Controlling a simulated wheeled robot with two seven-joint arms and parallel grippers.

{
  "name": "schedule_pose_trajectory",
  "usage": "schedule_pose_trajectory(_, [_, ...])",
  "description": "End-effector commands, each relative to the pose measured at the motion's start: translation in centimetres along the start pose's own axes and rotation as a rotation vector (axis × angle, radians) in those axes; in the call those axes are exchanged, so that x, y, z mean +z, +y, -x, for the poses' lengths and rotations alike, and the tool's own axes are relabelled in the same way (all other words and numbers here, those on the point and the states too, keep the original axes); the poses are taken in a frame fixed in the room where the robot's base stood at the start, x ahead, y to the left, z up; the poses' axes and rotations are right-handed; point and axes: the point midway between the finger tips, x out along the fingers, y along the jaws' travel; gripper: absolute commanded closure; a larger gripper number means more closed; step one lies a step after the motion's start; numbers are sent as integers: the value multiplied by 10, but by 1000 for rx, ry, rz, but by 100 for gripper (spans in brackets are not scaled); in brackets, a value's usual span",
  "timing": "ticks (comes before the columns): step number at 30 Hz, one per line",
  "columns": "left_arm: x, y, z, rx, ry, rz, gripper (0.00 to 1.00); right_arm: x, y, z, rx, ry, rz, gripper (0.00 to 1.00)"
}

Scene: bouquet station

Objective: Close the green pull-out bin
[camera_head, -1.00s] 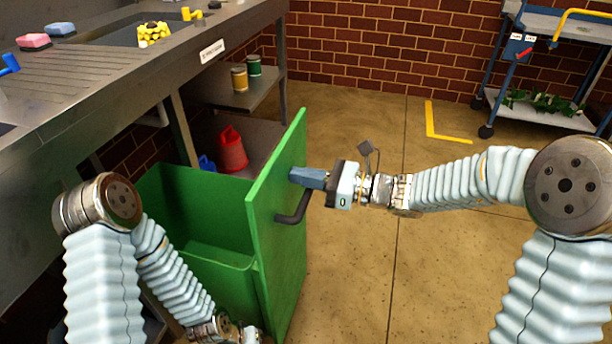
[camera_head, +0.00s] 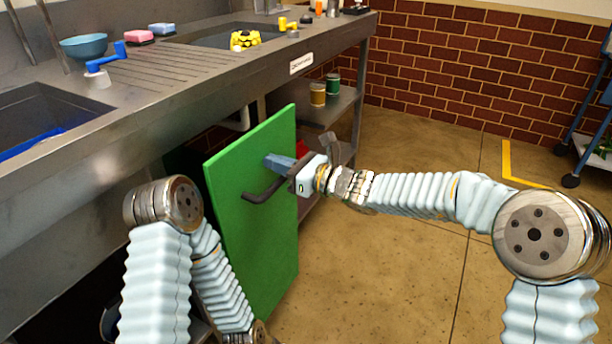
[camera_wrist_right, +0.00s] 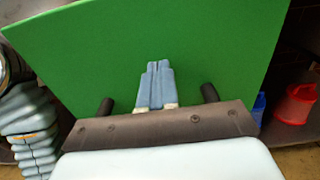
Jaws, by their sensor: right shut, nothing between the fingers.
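The green pull-out bin (camera_head: 252,215) is under the steel counter. Its front panel faces right, with a dark bar handle (camera_head: 262,193). The bin's inside is hidden behind the panel and my left arm. The panel also fills the right wrist view (camera_wrist_right: 150,40). My right gripper (camera_head: 272,162) is shut and empty, its blue fingertips at the outer face of the panel, just above the handle. In the right wrist view the fingers (camera_wrist_right: 157,85) point at the panel between the two handle ends. My left arm hangs at the lower left; its gripper is out of the picture.
The steel counter (camera_head: 190,95) runs along the left, with a sink and a blue bowl (camera_head: 84,47). Jars (camera_head: 318,94) stand on a shelf below it. A red container (camera_wrist_right: 297,104) shows beside the panel. The floor (camera_head: 380,270) at right is clear.

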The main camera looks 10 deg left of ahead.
Motion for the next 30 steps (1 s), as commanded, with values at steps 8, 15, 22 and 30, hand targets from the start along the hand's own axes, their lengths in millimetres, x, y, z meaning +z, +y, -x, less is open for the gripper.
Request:
schedule_pose_trajectory(8, [1, 3, 4, 2, -2, -2, 100, 1, 0, -57, 0, 0, 1, 100])
schedule_pose_trajectory(15, [1, 5, 6, 3, -4, -4, 100, 1, 0, -80, -1, 0, 1, 100])
schedule_pose_trajectory(22, [2, 5, 6, 4, -4, -4, 100, 1, 0, -85, -2, -1, 2, 100])
schedule_pose_trajectory(30, [2, 5, 7, 4, -4, -4, 100, 3, 0, -86, -1, -3, 1, 100])
